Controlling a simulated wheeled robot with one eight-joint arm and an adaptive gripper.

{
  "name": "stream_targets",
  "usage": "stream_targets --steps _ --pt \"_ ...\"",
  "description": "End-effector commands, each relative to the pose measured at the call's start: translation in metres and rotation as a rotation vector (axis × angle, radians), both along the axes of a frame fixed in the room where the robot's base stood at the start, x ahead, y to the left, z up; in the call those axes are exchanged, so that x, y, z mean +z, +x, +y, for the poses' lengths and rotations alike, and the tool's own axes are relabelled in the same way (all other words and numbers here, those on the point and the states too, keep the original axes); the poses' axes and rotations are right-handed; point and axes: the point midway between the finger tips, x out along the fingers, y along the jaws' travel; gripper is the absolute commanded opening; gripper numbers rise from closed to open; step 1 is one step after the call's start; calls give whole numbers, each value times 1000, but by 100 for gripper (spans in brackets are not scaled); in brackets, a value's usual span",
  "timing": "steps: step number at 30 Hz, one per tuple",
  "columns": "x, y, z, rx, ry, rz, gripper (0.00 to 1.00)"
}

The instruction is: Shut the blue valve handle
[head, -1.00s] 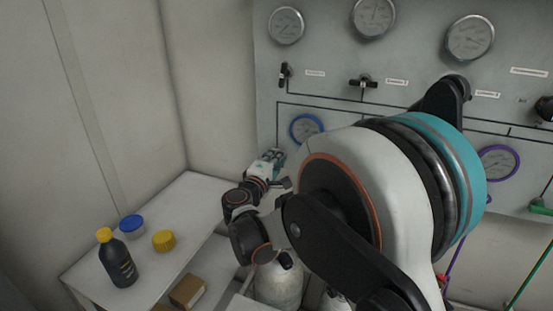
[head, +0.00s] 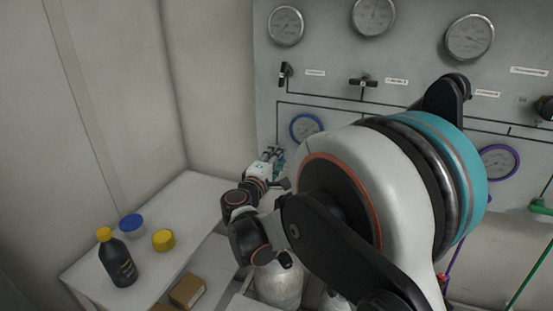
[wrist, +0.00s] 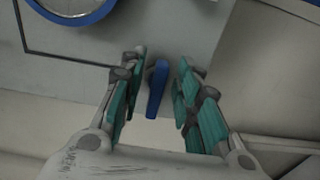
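The blue valve handle (wrist: 157,88) shows in the wrist view as a narrow blue lever on the grey panel, running nearly up and down in the picture with a slight tilt. My gripper (wrist: 163,72) is open, with one teal-padded finger on each side of the handle. A gap shows on both sides, so I see no finger pressing on it. In the head view my gripper (head: 272,156) is at the panel's lower left, below the blue-rimmed gauge (head: 306,128). The handle cannot be made out there.
The grey panel (head: 335,50) carries several gauges and black valve handles above. A white table (head: 190,205) at left holds a dark bottle (head: 118,262), a blue lid (head: 132,225) and a yellow lid (head: 163,240). A gas cylinder (head: 279,284) stands below my gripper.

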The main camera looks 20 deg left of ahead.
Motion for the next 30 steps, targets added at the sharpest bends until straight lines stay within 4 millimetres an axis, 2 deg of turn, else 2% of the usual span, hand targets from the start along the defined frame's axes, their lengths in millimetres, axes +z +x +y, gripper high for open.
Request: stream_targets --steps 5,12,18,24,30 --pt "0 -26 3 3 0 0 30" --pt "0 -76 7 3 0 0 30" --pt "0 -105 9 3 0 1 30" --pt "0 -116 9 0 0 1 30" --pt "0 -116 9 0 0 1 30"
